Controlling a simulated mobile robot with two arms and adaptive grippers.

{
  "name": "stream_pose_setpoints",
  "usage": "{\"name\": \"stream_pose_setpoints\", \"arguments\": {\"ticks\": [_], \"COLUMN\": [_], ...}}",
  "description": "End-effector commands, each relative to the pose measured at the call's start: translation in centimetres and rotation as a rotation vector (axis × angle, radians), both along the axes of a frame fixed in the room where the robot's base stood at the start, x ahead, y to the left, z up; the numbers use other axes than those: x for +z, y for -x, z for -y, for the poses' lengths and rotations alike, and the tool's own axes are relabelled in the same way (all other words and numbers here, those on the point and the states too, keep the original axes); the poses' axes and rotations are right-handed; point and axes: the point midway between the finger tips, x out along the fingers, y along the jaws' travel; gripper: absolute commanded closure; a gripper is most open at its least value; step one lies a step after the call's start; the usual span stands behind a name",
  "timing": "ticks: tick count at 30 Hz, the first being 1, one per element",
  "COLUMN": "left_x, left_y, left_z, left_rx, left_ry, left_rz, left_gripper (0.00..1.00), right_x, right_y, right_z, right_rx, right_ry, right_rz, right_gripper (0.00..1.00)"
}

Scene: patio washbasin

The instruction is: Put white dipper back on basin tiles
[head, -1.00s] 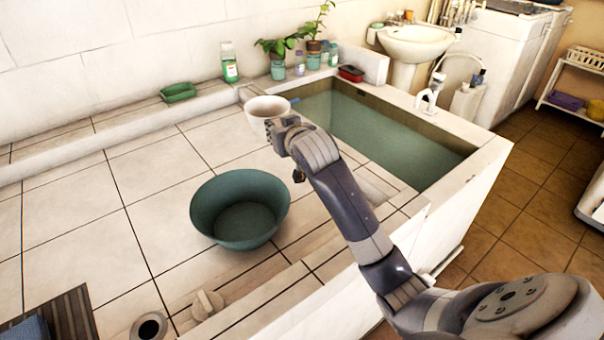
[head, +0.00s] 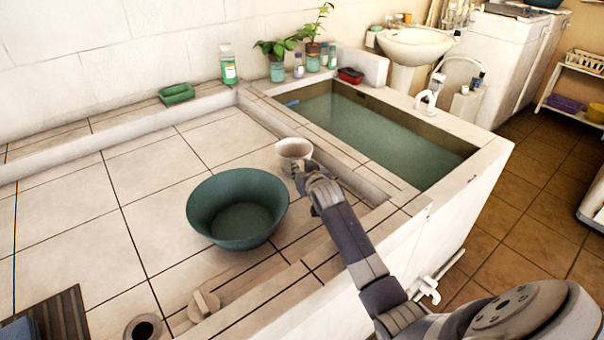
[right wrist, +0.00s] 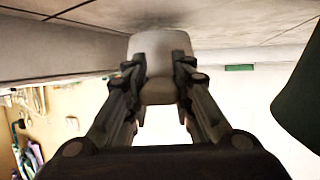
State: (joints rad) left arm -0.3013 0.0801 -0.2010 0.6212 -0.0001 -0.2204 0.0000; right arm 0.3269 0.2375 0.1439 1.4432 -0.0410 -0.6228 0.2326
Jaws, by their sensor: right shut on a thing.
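The white dipper (head: 293,150) is a small cup, upright or nearly so, low over the tiled basin floor (head: 80,220), behind and right of the green bowl. My right gripper (head: 302,178) is shut on its near side. The right wrist view, which is upside down, shows the dipper (right wrist: 157,60) between both fingers, close to the tiles with a dark shadow by it. I cannot tell whether it touches them. The dipper's far side and handle are hidden. My left gripper is not in view.
The green bowl (head: 238,212) stands on the tiles just left of the dipper. A raised ledge and the water tank (head: 375,135) lie to the right. A green soap dish (head: 177,94) and bottle (head: 229,66) sit on the back ledge. The left tiles are mostly clear.

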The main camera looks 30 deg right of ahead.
Motion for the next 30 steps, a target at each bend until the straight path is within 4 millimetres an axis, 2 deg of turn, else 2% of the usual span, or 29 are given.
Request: {"name": "stream_pose_setpoints", "arguments": {"ticks": [3,15,16,18,27,30], "left_x": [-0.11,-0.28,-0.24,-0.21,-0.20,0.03], "left_y": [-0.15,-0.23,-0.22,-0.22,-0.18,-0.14], "left_z": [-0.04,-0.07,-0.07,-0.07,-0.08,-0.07], "left_rx": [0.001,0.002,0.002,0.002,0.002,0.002], "left_ry": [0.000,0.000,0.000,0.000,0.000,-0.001], "left_rz": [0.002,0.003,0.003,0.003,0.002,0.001], "left_gripper": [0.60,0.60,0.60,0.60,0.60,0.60], "right_x": [-1.13,-1.62,-1.59,-1.57,-1.52,-0.95], "right_y": [-0.03,-0.03,-0.01,-0.01,-0.01,-0.03], "right_z": [0.00,0.01,0.01,0.01,0.01,0.02], "right_rx": [0.000,0.000,0.000,0.000,0.000,0.000], "right_ry": [0.001,0.001,0.001,0.001,0.001,0.001], "right_rz": [0.002,0.003,0.002,0.002,0.002,0.004], "right_gripper": [1.00,1.00,0.73,0.57,0.57,0.57]}}
